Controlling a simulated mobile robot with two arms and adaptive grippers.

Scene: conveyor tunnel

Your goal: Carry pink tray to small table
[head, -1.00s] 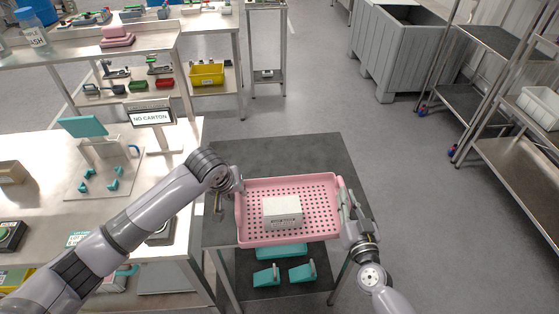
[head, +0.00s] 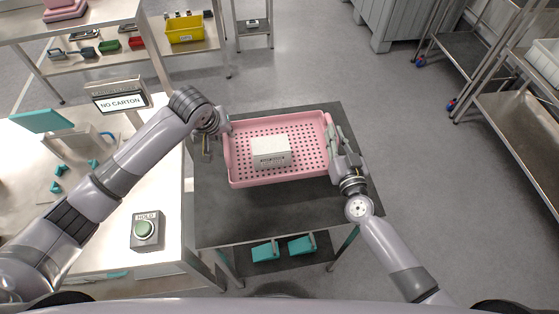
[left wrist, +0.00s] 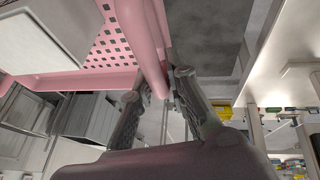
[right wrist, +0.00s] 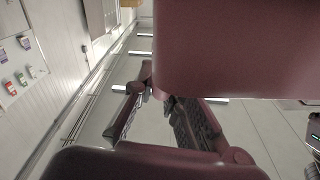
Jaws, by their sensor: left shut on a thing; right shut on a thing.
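The pink tray (head: 310,172), perforated and shallow, is over the middle of a small dark-topped table (head: 290,213). It looks about level; I cannot tell whether it touches the top. A white box (head: 271,152) with a dark label lies in it. My left gripper (head: 224,132) is shut on the tray's left rim; the left wrist view shows the pink rim (left wrist: 143,45) between its fingers (left wrist: 163,88). My right gripper (head: 334,150) is shut at the tray's right rim; its fingers (right wrist: 160,97) show in the right wrist view, the grip partly hidden.
A metal workbench (head: 165,215) with a green-button box (head: 146,230) and a "NO CARTON" sign (head: 118,101) stands close on the left. Teal blocks (head: 266,251) are on the table's lower shelf. A shelf rack (head: 525,125) stands right; floor between is clear.

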